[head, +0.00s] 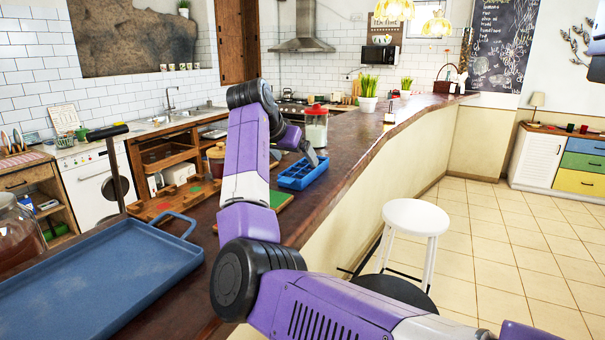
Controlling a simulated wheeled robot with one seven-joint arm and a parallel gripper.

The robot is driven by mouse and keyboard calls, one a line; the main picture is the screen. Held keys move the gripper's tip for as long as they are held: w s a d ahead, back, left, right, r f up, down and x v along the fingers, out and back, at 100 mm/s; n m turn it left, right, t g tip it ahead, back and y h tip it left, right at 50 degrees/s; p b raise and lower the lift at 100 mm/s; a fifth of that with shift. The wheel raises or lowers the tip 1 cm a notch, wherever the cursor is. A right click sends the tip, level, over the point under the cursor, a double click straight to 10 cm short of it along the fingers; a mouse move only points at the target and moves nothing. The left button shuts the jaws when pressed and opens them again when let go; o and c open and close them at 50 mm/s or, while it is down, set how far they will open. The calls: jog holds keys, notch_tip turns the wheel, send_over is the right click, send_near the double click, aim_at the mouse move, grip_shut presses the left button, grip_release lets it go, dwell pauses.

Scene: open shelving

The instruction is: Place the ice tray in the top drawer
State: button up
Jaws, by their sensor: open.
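The ice tray (296,183) is blue with several compartments and lies on the dark wooden counter in the middle of the head view. My gripper (313,160) is at the far right part of the tray, open, with its fingers pointing down. The fingers are small here, and I cannot tell whether they touch the tray or sit around its edge. A white cabinet at the far right has coloured drawers; its top drawer (587,147) is blue and looks shut. A wooden drawer (22,178) also shows at the far left.
A large blue tray (110,275) with a handle fills the near left counter. A red-lidded jar (316,128) stands behind the ice tray, and a green board (279,199) lies before it. A white stool (416,217) stands right of the counter; tiled floor beyond is clear.

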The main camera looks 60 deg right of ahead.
aim_at(303, 167)
jog(key=p+x, duration=0.2)
jog(key=x, duration=0.5)
jog(key=shift+d+r+p, duration=0.15)
jog(key=shift+p, duration=0.15)
jog(key=shift+d+f, duration=0.2)
jog(key=shift+f, duration=0.15)
jog(key=c, duration=1.8)
jog(key=shift+w+r, duration=0.1)
jog(key=shift+r, duration=0.1)
jog(key=shift+c, duration=1)
